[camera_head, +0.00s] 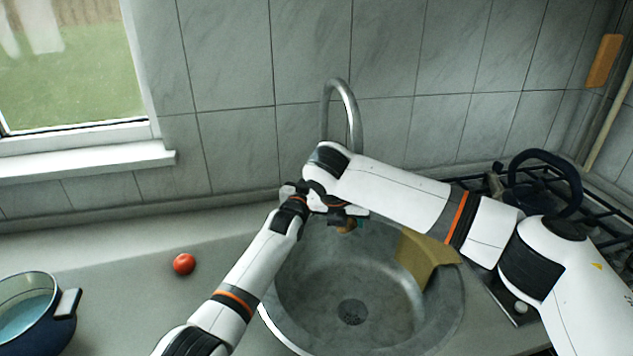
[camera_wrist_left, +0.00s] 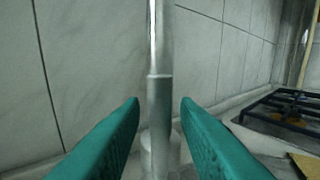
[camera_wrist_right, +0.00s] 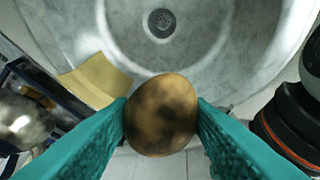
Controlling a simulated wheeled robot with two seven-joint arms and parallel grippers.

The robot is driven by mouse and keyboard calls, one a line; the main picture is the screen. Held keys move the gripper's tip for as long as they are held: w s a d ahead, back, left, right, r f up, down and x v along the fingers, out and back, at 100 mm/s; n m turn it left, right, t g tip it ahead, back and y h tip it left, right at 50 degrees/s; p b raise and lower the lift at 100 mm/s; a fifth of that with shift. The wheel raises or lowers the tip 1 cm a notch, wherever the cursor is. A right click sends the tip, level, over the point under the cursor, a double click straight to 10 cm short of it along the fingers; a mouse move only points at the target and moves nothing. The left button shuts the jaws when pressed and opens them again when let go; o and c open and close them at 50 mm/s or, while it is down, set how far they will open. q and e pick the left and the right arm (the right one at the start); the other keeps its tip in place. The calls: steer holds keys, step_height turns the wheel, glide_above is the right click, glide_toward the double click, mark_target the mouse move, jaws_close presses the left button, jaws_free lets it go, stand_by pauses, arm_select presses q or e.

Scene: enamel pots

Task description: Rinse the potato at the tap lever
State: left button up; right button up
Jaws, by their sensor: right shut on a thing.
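A brown potato (camera_wrist_right: 161,115) with dark patches is held between the teal fingers of my right gripper (camera_wrist_right: 161,118) in the right wrist view. It hangs above the sink basin (camera_head: 310,290), and a small part of the potato shows in the head view (camera_head: 346,226). The grey metal tap (camera_head: 345,95) rises behind the grippers, its lower part hidden by my arms. In the left wrist view my left gripper (camera_wrist_left: 160,102) is open, with the tap's upright pipe (camera_wrist_left: 159,110) in line between its fingers and gaps on both sides. I cannot make out the lever or any water.
A yellow cloth (camera_head: 425,257) lies over the sink's right rim. A red tomato (camera_head: 184,264) and a blue pot (camera_head: 35,315) are on the counter at left. The tiled wall closes off the back.

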stand_by(0.3)
arm_select(q)
jaws_close()
steer(key=shift+s+a+t, duration=0.15)
steer(key=shift+s+t, duration=0.25)
steer(key=shift+t, duration=0.2)
jaws_free()
steer(key=shift+s, duration=0.1)
steer(key=v, duration=1.2)
